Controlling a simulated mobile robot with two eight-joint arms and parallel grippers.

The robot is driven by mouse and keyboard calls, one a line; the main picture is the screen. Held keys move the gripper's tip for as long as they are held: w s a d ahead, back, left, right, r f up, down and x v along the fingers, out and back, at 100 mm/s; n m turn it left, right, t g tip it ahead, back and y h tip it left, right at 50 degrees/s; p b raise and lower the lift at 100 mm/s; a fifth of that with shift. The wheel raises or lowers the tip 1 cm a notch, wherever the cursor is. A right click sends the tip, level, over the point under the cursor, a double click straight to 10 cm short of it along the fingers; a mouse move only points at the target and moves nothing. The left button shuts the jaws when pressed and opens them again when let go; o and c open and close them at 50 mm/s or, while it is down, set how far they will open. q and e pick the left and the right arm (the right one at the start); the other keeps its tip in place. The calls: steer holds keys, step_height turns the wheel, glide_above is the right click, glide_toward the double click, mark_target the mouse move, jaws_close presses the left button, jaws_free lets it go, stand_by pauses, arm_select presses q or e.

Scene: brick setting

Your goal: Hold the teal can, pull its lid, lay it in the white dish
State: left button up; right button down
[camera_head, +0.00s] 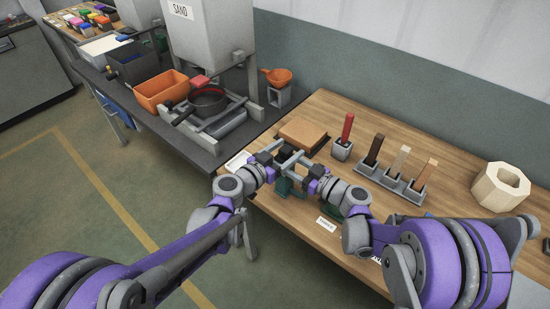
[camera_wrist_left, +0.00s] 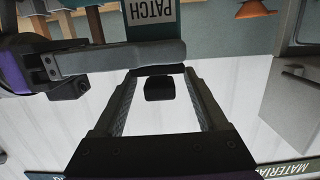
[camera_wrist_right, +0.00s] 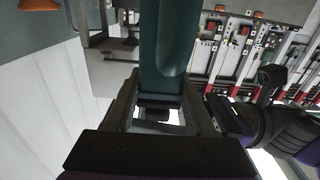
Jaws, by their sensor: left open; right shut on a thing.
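The teal can (camera_head: 286,187) is held over the front left of the wooden table, largely hidden by my grippers in the head view. My right gripper (camera_wrist_right: 165,98) is shut on the can (camera_wrist_right: 165,45). My left gripper (camera_wrist_left: 162,75) is open beside it; the can's side, marked PATCH, (camera_wrist_left: 150,20) shows beyond its fingers. A dark block (camera_wrist_left: 160,88) shows between the left fingers; I cannot tell what it is. The lid cannot be made out. A flat white thing (camera_head: 237,161), possibly the white dish, lies at the table's left edge, partly behind my left arm.
On the wooden table (camera_head: 455,235) stand a brown block (camera_head: 303,133), a red stick in a holder (camera_head: 346,132), a rack of sticks (camera_head: 398,182) and a cream hexagonal ring (camera_head: 501,187). The dark bench at left holds an orange bin (camera_head: 165,92) and a sand hopper (camera_head: 207,45).

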arm_select(q)
steer(key=shift+x, duration=1.3)
steer(key=shift+c, duration=0.3)
jaws_close()
steer(key=shift+r, duration=0.2)
steer(key=shift+r, duration=0.95)
